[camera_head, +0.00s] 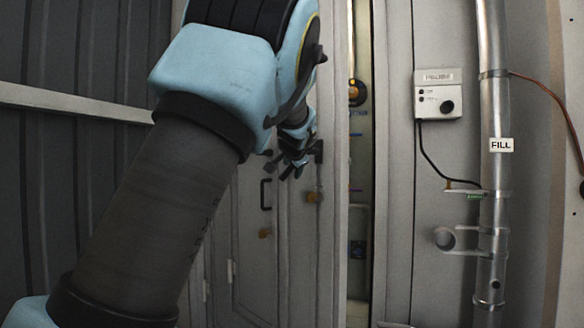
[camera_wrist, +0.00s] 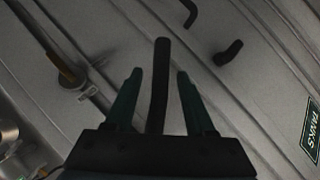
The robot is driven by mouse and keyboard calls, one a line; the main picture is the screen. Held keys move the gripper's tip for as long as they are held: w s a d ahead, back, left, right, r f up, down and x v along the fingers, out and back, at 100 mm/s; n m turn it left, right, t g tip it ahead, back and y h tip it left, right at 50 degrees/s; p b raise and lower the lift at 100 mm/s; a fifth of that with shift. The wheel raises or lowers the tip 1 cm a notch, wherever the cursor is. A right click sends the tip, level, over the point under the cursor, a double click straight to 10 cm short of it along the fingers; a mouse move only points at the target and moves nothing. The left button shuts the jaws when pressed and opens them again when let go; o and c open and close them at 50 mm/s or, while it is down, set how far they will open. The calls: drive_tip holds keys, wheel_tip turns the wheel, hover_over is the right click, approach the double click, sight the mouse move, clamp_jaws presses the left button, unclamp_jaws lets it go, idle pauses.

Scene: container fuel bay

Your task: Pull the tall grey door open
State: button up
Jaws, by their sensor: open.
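The tall grey door (camera_head: 312,260) stands in the middle of the head view, partly hidden behind my arm. A narrow lit gap (camera_head: 360,225) runs along its right side and shows the inside. My gripper (camera_head: 297,160) is at the door's front, beside a dark handle (camera_head: 318,150). In the wrist view my gripper (camera_wrist: 160,76) is open, with a dark bar-like handle (camera_wrist: 160,85) between its two fingers. Space shows on both sides of the bar, and I cannot tell whether a finger touches it. The grey door surface lies behind it.
Another black handle (camera_head: 265,193) and a brass-coloured knob (camera_head: 265,233) are lower left. On the right are a white switch box (camera_head: 438,94) with a cable and an upright metal pipe with a FILL label (camera_head: 501,145). A dark corrugated wall (camera_head: 70,190) is left.

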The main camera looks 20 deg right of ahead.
drive_tip(key=shift+s+r+b, duration=0.15)
drive_tip(key=shift+s+b, duration=0.2)
drive_tip(key=shift+s, duration=0.25)
drive_tip(key=b+v, duration=0.4)
drive_tip(key=v, duration=0.5)
drive_tip(key=shift+s+a+r+b, duration=0.2)
drive_tip(key=shift+r+b, duration=0.1)
drive_tip(key=shift+b, duration=0.1)
